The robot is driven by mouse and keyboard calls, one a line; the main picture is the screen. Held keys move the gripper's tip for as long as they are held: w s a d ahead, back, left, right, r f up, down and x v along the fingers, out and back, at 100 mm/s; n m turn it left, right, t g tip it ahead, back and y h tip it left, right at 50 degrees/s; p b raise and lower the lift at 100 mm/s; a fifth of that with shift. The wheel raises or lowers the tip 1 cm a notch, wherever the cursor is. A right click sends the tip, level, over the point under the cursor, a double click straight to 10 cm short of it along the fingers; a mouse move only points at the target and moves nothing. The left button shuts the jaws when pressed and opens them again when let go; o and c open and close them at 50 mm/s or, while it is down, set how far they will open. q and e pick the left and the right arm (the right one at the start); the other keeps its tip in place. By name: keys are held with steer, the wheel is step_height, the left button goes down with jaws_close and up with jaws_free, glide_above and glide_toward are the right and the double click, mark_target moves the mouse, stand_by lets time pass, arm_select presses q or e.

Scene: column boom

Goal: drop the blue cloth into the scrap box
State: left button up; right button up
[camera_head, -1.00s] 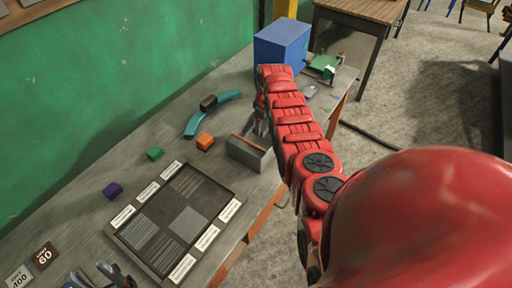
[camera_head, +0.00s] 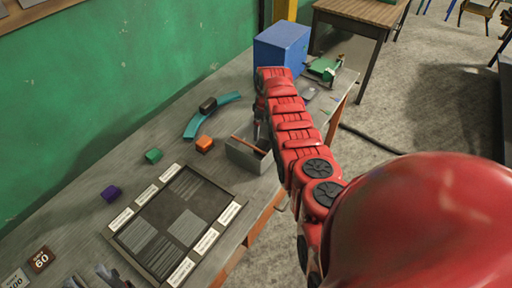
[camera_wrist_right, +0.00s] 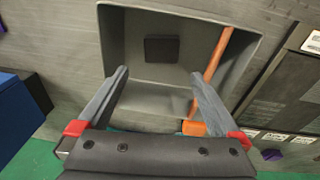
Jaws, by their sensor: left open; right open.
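No blue cloth can be made out with certainty. A grey open box (camera_head: 243,158), which may be the scrap box, stands on the bench with an orange-brown stick (camera_head: 249,145) across it. In the right wrist view the box (camera_wrist_right: 125,60) lies open below my right gripper (camera_wrist_right: 160,74), with a dark square (camera_wrist_right: 161,49) on its floor. My right gripper (camera_head: 259,124) is open over the box's wall side, with nothing seen between its fingers. My left gripper (camera_head: 98,279) is open at the bottom left edge, partly cut off.
A teal curved piece (camera_head: 194,124) bears a dark block (camera_head: 208,104). Orange (camera_head: 204,144), green (camera_head: 153,156) and purple (camera_head: 110,193) blocks lie nearby. A dark labelled tray (camera_head: 204,255) lies in front. A blue cube-shaped box (camera_head: 283,45) and a green device (camera_head: 323,68) stand at the far end.

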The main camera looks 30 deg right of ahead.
step_height(320, 180, up, 16)
steer(key=s+p, duration=0.2)
steer(key=p, duration=0.5)
steer(key=shift+r, duration=0.25)
steer(key=shift+a+f, duration=0.1)
